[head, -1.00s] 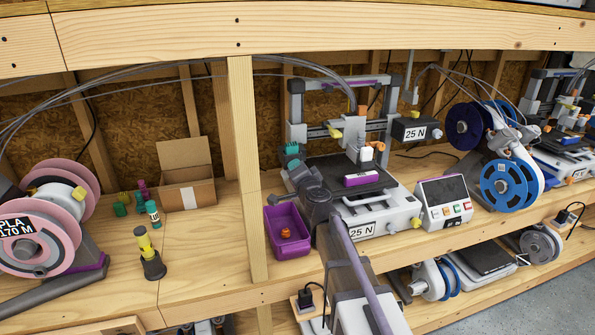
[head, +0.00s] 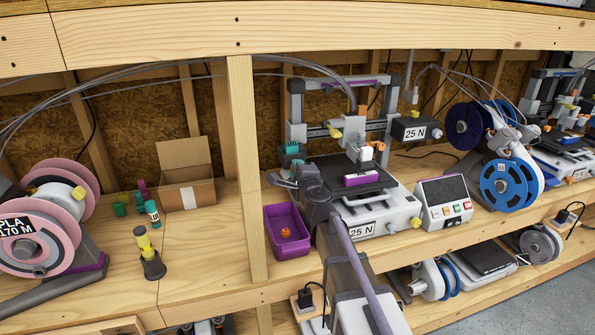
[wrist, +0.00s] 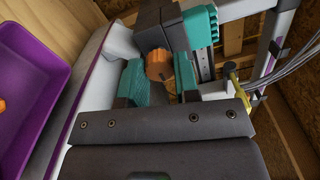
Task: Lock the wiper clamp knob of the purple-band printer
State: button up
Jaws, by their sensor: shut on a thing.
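The purple-band printer (head: 365,205) stands in the middle of the shelf, with a purple strip along its base edge in the wrist view (wrist: 88,75). Its teal and dark grey wiper clamp (head: 293,149) is at its left side, and also shows at the top of the wrist view (wrist: 200,24). The orange clamp knob (wrist: 158,66) sits under the dark block. My gripper (wrist: 160,78) has its teal-padded fingers on either side of the knob and is shut on it. In the head view, my wrist hides the knob.
A purple bin (head: 290,249) with an orange piece inside stands just left of the printer. A wooden post (head: 244,165) rises left of the bin. A control box (head: 443,201) and blue spools (head: 509,183) are on the right. Bed and purple block (head: 361,179) lie close by.

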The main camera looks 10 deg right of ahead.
dwell(0.4)
jog(key=o, duration=0.9)
jog(key=shift+o, duration=0.2)
jog(key=s+d, duration=0.1)
jog(key=s, duration=0.9)
jog(key=shift+s, duration=0.4)
